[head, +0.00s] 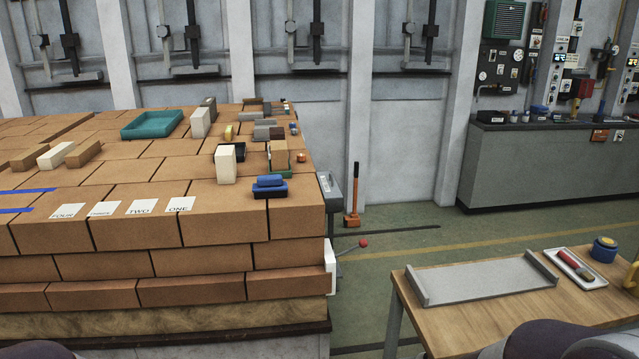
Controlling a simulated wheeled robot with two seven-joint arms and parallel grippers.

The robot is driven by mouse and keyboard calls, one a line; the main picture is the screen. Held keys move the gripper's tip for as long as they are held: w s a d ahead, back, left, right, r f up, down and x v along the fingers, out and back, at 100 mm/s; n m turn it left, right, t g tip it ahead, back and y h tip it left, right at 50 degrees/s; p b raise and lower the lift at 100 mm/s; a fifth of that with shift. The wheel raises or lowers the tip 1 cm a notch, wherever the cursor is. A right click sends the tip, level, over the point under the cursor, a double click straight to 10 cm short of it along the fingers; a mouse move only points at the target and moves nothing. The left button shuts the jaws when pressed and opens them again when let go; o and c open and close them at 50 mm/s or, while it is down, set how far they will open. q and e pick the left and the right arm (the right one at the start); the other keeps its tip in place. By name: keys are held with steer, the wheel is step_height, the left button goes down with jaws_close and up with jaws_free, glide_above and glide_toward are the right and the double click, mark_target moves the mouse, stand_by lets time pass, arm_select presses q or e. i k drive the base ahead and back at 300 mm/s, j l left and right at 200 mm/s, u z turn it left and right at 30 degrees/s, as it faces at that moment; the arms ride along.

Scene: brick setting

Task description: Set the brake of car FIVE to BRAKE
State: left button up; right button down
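A lever with a red ball knob (363,243) sticks out to the right from a white plate (330,266) at the right side of the brick stack, near its lower front corner. Its rod slopes slightly up toward the knob. No BRAKE marking or FIVE label can be read here. White cards reading FOUR (69,211), THREE (104,209), TWO (141,207) and ONE (180,204) lie along the stack's front edge. Neither of my grippers is in view; only dark rounded parts of my arms show at the bottom edge.
The large brick stack (120,265) fills the left, with blocks, a teal tray (153,124) and a blue brush-like block (270,187) on top. A wooden table (470,325) with a grey tray (485,279) stands front right. Green floor lies between. A long-handled tool (354,190) stands behind.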

mark_target(362, 244)
steer(key=i, duration=1.75)
steer(key=i+u, duration=0.1)
steer(key=u, duration=0.25)
steer(key=i, duration=0.4)
